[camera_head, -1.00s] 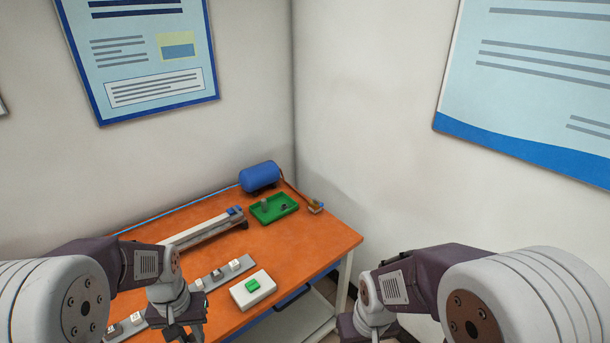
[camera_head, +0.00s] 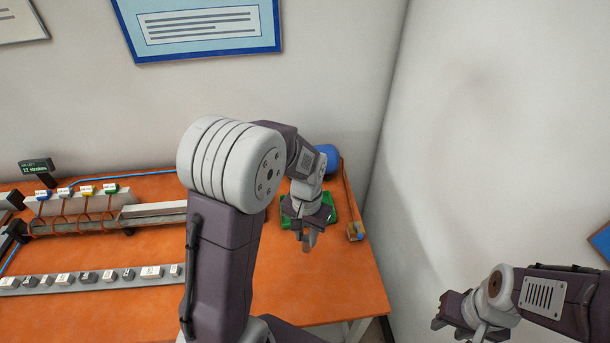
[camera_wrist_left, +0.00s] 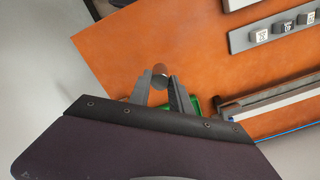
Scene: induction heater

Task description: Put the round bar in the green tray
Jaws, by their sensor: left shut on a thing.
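My left gripper (camera_head: 306,238) hangs above the orange table, in front of the green tray (camera_head: 331,198). In the left wrist view my left gripper (camera_wrist_left: 160,78) is shut on the grey round bar (camera_wrist_left: 160,69), whose round end shows between the fingertips. The tray is partly hidden behind the left gripper; a piece of the green tray (camera_wrist_left: 191,102) shows behind a finger in the left wrist view. My right gripper (camera_head: 452,312) is at the lower right, off the table; its opening is unclear.
A blue cylinder (camera_head: 327,156) stands behind the tray, and a small brown fixture (camera_head: 355,231) is to its right. A strip of labelled blocks (camera_head: 90,277) and a long rail with coils (camera_head: 110,222) lie to the left. The table's front right is bare; a wall is close on the right.

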